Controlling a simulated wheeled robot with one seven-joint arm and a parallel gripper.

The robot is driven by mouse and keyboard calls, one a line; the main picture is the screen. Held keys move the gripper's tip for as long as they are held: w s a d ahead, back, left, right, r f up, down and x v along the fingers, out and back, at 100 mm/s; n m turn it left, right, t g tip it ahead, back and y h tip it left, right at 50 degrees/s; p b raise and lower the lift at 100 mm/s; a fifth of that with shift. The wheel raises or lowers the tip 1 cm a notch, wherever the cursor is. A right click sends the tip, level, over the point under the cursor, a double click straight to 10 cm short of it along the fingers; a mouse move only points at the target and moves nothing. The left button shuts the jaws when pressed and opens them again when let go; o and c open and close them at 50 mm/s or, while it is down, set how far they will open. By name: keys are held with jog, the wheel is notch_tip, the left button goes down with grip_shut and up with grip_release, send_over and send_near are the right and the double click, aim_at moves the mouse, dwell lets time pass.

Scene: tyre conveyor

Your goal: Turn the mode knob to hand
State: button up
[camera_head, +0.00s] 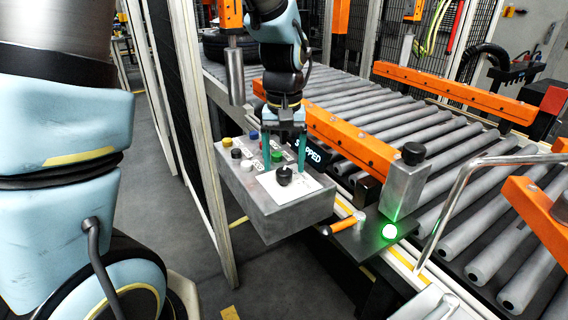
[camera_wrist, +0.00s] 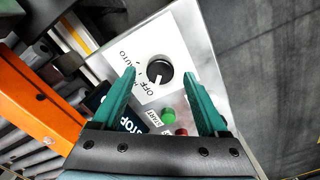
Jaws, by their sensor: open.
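The black round mode knob (camera_head: 284,175) sits on a white plate at the near end of the grey control box (camera_head: 285,226). In the wrist view the knob (camera_wrist: 159,70) has AUTO and OFF printed beside it. A third label is partly hidden by a finger. A short white mark on the knob appears to point toward OFF. My gripper (camera_head: 284,158) points down above the box, its teal fingers apart and empty. In the wrist view the fingertips (camera_wrist: 158,73) lie to either side of the knob. Whether they touch it cannot be told.
A green button (camera_wrist: 168,115), a red button (camera_wrist: 181,132) and other buttons share the panel. A display reading STOPPED (camera_head: 309,150) stands behind. The roller conveyor (camera_head: 400,115) with orange rails lies beyond. A green lamp (camera_head: 389,231) glows at right.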

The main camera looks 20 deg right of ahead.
jog(key=shift+f, duration=0.8)
jog(key=shift+c, duration=0.3)
grip_shut()
